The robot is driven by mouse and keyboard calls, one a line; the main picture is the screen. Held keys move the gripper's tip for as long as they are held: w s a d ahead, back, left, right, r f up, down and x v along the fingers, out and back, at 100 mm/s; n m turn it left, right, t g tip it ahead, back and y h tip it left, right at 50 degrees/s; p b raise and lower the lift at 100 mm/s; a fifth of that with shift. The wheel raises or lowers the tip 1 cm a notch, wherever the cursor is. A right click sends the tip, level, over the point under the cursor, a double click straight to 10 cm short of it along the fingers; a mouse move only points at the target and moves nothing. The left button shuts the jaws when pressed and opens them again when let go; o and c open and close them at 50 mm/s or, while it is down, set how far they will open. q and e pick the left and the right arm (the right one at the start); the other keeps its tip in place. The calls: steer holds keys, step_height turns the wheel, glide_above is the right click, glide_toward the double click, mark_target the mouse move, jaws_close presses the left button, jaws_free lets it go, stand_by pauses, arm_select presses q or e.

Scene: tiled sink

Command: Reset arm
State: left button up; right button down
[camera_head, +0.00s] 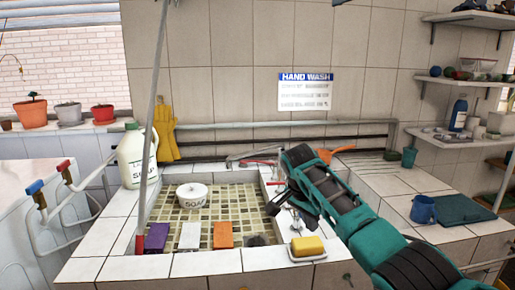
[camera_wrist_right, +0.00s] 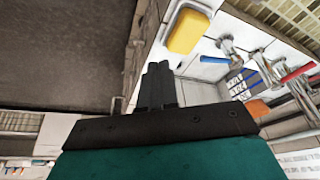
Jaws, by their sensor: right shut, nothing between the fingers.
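My right arm (camera_head: 345,205) reaches in from the lower right, teal and black, over the right side of the tiled sink (camera_head: 225,205). My right gripper (camera_head: 283,208) points down near the sink's right edge, by the taps. In the right wrist view its two dark fingers (camera_wrist_right: 159,85) are together with nothing between them. A yellow sponge or soap block (camera_head: 307,246) lies on a small white dish just below it, and it also shows in the right wrist view (camera_wrist_right: 188,31). My left gripper is not in view.
A white soap bowl (camera_head: 191,195) stands in the sink. Purple (camera_head: 157,236), white (camera_head: 190,235) and orange (camera_head: 223,234) blocks line its front edge. A large white jug (camera_head: 137,158) stands at left. A blue mug (camera_head: 423,209) and green cloth (camera_head: 464,210) are at right.

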steer(key=s+a+f+n+t+y, duration=0.1)
steer(key=s+f+n+y, duration=0.15)
steer(key=f, duration=0.75)
steer(key=s+a+f+n+t+y, duration=0.1)
steer(key=s+f+n, duration=0.25)
steer(key=f, duration=0.65)
steer(key=s+d+f+n+t+y, duration=0.1)
steer(key=s+d+f+n+t, duration=0.15)
steer(key=s+f, duration=0.55)
steer(key=s+d+r+n+t, duration=0.2)
steer(key=s, duration=0.7)
steer(key=s+d+r+n+t, duration=0.1)
steer(key=s+d+r+n, duration=0.1)
steer(key=s, duration=0.7)
steer(key=shift+s+r+t, duration=0.3)
steer(key=shift+r+t, duration=0.05)
steer(key=shift+r, duration=0.3)
